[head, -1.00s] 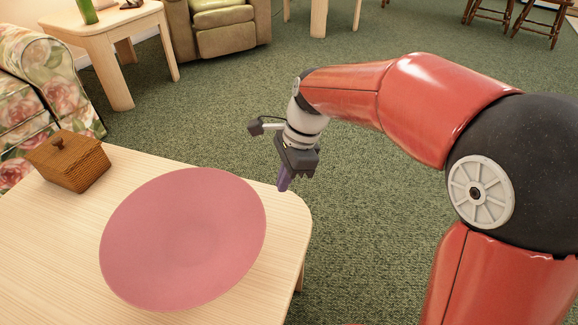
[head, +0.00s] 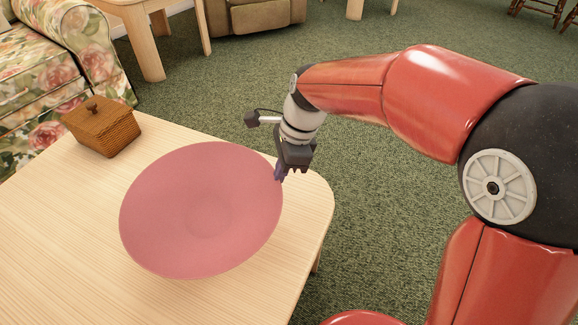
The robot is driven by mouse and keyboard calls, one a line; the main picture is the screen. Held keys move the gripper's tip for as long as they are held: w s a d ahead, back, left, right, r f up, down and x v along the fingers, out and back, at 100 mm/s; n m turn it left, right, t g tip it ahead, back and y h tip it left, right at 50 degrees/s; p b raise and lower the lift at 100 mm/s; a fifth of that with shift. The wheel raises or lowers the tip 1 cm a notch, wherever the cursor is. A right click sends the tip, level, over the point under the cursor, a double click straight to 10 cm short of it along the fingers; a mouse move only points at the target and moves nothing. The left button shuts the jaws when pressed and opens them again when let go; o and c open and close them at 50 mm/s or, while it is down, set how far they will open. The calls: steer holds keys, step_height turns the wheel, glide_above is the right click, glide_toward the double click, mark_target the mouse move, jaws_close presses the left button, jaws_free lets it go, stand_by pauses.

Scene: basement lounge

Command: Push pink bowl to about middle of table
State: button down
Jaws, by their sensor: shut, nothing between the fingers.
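The pink bowl (head: 195,215) is wide and shallow. It stands on the light wooden table (head: 70,235), close to the table's right end.
A brown wicker box (head: 102,127) with a lid stands at the table's far left edge. A floral sofa (head: 70,60) is behind it. Bare tabletop lies left of and in front of the bowl. Green carpet (head: 390,215) lies to the right.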

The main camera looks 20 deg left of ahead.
steer(key=p, duration=0.9)
glide_above(163, 206)
steer(key=w+d, duration=0.1)
steer(key=d, duration=0.1)
steer(key=shift+w+r, duration=0.1)
steer(key=shift+r, duration=0.05)
steer(key=shift+s+a, duration=0.25)
steer(key=shift+a, duration=0.2)
